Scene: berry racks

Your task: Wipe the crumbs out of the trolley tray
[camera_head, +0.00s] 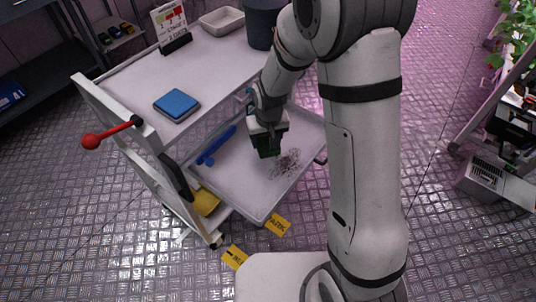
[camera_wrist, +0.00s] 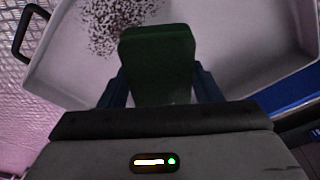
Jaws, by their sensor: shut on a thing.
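The trolley tray (camera_head: 232,186) is a pale pulled-out tray below the trolley's top. Dark crumbs (camera_head: 286,163) lie in a patch toward its right side; they also show at the top of the wrist view (camera_wrist: 112,22). My gripper (camera_head: 267,140) is over the tray, just left of the crumbs. It is shut on a dark green block-like wiper (camera_wrist: 158,62), which shows between the fingers in the wrist view. I cannot tell whether the wiper touches the tray floor. A blue tool (camera_head: 216,146) lies along the tray's left side.
The trolley top (camera_head: 130,78) holds a blue pad (camera_head: 176,104), a sign (camera_head: 170,24), a white dish (camera_head: 222,20) and a dark bin (camera_head: 262,24). A lever with a red knob (camera_head: 93,141) sticks out at left. A rack stands at far right.

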